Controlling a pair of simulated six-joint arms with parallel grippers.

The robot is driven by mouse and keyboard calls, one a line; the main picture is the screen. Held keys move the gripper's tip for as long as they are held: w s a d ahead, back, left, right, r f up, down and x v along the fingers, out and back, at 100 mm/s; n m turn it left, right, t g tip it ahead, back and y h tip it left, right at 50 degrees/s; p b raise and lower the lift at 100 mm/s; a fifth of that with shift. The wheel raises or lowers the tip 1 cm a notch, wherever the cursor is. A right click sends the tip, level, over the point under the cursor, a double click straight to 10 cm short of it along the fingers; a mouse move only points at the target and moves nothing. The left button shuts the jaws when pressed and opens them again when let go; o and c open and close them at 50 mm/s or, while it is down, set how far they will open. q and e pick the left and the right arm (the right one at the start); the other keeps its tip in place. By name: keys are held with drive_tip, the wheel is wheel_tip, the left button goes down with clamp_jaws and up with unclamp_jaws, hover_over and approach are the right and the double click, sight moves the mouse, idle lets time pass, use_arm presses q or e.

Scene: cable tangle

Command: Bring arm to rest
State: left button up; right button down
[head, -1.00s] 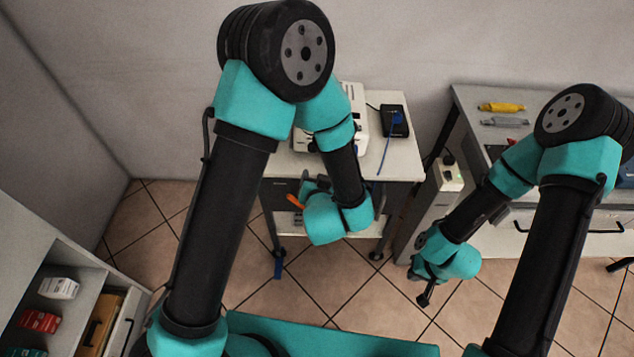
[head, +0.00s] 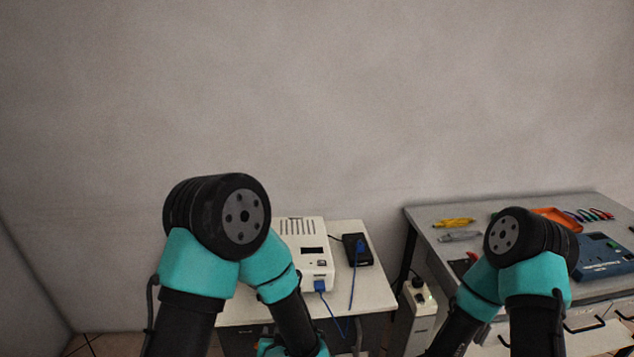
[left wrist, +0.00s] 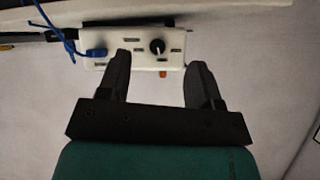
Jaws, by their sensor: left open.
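My left arm comes up at the lower left of the head view, with its elbow (head: 245,215) in front of the wall. My left gripper (left wrist: 156,80) shows in the left wrist view with its two dark fingers spread wide and nothing between them. Beyond the fingertips is a white panel (left wrist: 120,48) with a black knob and a blue plug; I cannot tell whether the fingers touch it. My right arm (head: 535,275) bends at the lower right of the head view; its gripper is out of frame.
A white device (head: 302,265) with a blue plug and a black box (head: 357,249) stand on a small cart (head: 375,285). At right, a grey workbench (head: 425,218) carries a yellow tool (head: 454,223), an orange tray and a blue case (head: 603,262). The wall above is bare.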

use_arm(q)
drive_tip(key=s+a+f+n+g+h, duration=0.1)
drive_tip(key=s+a+f+g+h, duration=0.2)
drive_tip(key=s+a+f+g, duration=0.2)
drive_tip(key=s+a+f+n+g+h, duration=0.1)
drive_tip(key=s+a+f+g, duration=0.4)
drive_tip(key=f, duration=0.6)
drive_tip(key=s+a+h, duration=0.1)
drive_tip(key=s+a, duration=0.1)
drive_tip(key=s, duration=0.1)
drive_tip(key=shift+f+n+g+h, duration=0.3)
drive_tip(key=shift+g+h, duration=0.1)
